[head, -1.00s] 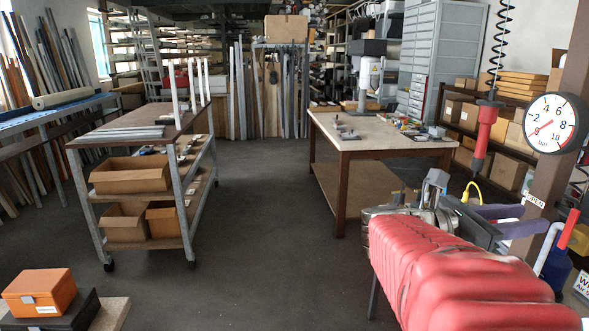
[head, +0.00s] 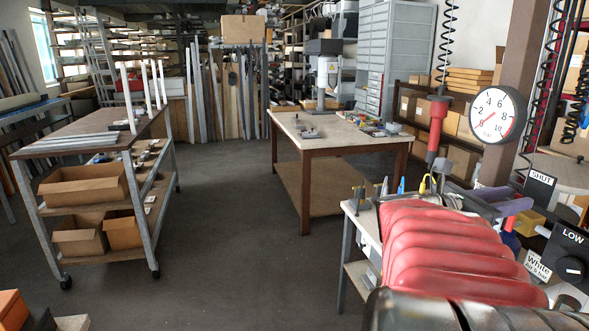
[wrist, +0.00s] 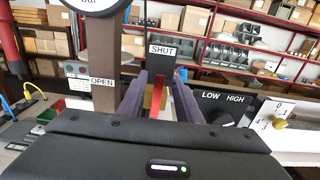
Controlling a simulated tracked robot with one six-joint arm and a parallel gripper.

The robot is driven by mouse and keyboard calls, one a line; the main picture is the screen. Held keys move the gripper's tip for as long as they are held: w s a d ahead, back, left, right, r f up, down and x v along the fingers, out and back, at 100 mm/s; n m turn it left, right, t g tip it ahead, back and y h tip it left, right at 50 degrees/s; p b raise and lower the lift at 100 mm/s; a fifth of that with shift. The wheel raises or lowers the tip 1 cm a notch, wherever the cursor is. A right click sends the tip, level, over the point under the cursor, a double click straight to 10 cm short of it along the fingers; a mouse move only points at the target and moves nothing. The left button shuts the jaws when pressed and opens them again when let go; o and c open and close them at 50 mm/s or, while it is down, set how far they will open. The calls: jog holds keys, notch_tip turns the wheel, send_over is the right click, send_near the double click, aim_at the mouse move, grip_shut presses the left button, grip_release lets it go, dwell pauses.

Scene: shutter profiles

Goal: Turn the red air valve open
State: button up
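The red valve lever (wrist: 158,97) stands upright in the wrist view, below the SHUT label (wrist: 163,50). The OPEN label (wrist: 102,82) is to its left. My gripper (wrist: 158,88) has two purple fingers, spread apart with the lever between them in the picture. Gaps show beside the lever, so it is not clasped; I cannot tell how deep it sits between the fingers. In the head view my purple gripper (head: 503,208) is partly hidden behind my red-sleeved arm, near the SHUT label (head: 541,178). The valve body is mostly hidden.
A round pressure gauge (head: 497,115) hangs on the brown post; its needle points low. A LOW/HIGH dial box (wrist: 223,108) is right of the fingers. A red air tool (head: 437,122) hangs on a coiled hose. A workbench (head: 345,140) and cart (head: 85,150) stand beyond clear floor.

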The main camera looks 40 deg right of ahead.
aim_at(520, 195)
jog(key=shift+x, duration=1.6)
jog(key=shift+c, duration=0.3)
grip_shut()
jog(key=shift+s, duration=0.1)
